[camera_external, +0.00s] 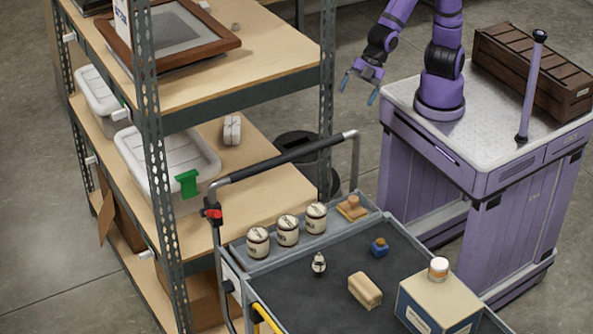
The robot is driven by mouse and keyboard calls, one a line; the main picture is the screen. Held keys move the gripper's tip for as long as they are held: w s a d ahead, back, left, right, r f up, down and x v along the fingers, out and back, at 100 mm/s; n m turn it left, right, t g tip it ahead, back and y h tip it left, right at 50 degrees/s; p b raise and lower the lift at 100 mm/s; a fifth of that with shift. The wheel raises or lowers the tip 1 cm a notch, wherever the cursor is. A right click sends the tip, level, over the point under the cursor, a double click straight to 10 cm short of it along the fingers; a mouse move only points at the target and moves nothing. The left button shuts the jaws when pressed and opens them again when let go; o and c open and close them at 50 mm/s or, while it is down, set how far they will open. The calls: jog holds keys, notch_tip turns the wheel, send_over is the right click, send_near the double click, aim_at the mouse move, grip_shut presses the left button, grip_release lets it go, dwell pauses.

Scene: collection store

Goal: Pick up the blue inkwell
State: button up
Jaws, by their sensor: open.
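The blue inkwell (379,247) is a small blue pot with a tan top. It stands upright on the dark top of the grey cart (320,265), near the cart's right edge. My gripper (359,86) is open and empty, its two blue-tipped fingers pointing down. It hangs in the air above and behind the cart, well apart from the inkwell. Nothing hides the inkwell in this view.
Several labelled jars (288,230) and a wooden-handled block (353,208) line the cart's tray. A tan block (365,290), a small bottle (318,264) and a box (438,304) with a white-lidded jar (438,268) surround the inkwell. The push handle (290,156) rises behind.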

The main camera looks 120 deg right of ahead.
jog(key=w+a+f+n+t, duration=0.1)
jog(key=w+a+f+n, duration=0.5)
jog(key=a+f, duration=0.3)
jog(key=n+t+y, duration=0.3)
jog(key=n+y, duration=0.4)
jog(key=n, duration=1.8)
send_near(380, 240)
jog(key=shift+w+d+r, duration=0.55)
jog(key=shift+w+d, duration=0.3)
jog(key=shift+d, duration=0.1)
jog(key=shift+s+a+f+n+g, duration=0.1)
jog(key=shift+s+a+n+g, duration=0.1)
jog(key=shift+n, duration=0.35)
jog(key=shift+s+a+f+n+g, duration=0.15)
jog(key=shift+s+n+g, duration=0.1)
jog(key=shift+n, duration=0.3)
jog(key=shift+a+y, duration=0.1)
jog(key=shift+y, duration=0.3)
jog(key=x, duration=0.5)
jog(key=shift+f, duration=0.1)
jog(key=shift+s+f+x, duration=0.15)
jog(key=shift+x, duration=1.25)
jog(key=shift+s+f+x, duration=0.1)
jog(key=shift+f+x, duration=0.1)
jog(key=shift+x, duration=1.15)
jog(key=shift+a, duration=0.1)
